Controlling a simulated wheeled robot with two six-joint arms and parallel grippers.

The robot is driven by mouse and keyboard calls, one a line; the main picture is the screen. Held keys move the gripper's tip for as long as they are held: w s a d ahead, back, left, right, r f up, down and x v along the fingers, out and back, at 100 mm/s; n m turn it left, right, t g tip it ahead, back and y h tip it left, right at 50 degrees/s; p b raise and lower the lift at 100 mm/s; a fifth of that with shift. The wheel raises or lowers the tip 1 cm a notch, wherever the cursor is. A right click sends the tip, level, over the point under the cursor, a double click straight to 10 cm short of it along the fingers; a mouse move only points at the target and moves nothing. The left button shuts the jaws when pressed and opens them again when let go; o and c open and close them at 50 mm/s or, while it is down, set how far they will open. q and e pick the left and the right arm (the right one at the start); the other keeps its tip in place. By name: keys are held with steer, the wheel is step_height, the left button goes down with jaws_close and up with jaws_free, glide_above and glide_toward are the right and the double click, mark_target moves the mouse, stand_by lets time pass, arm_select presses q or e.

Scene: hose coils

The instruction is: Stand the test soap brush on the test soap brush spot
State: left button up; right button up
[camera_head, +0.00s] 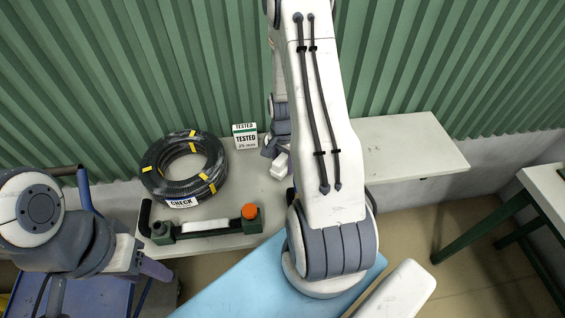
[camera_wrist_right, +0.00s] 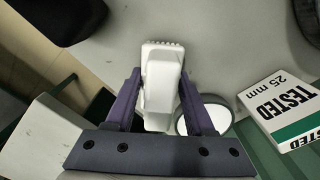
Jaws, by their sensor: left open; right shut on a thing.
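The white test soap brush (camera_wrist_right: 160,85) is between the two purple fingers of my right gripper (camera_wrist_right: 161,90), which is shut on it. Its ribbed, bristle-like end points away from the gripper in the wrist view. A white block, apparently the brush (camera_head: 281,165), shows beside my right arm over the grey table in the head view. A round white disc with a dark rim (camera_wrist_right: 207,116), possibly the test soap brush spot, lies beside the right finger and is partly covered by it. My left gripper (camera_head: 154,269) is open and empty at the lower left, partly hidden by its arm.
A black hose coil (camera_head: 156,181) with yellow bands and a CHECK label lies on the grey table (camera_head: 240,185). A green-ended tool with an orange knob (camera_head: 250,211) lies at the front edge. Green corrugated wall behind.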

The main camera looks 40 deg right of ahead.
mark_target(283, 156)
steer(key=shift+f+b, duration=0.5)
steer(key=shift+f, duration=0.1)
stand_by(0.9)
steer(key=o, duration=1.4)
steer(key=shift+r, duration=0.1)
steer(key=shift+r+p, duration=3.35)
steer(key=shift+r, duration=0.6)
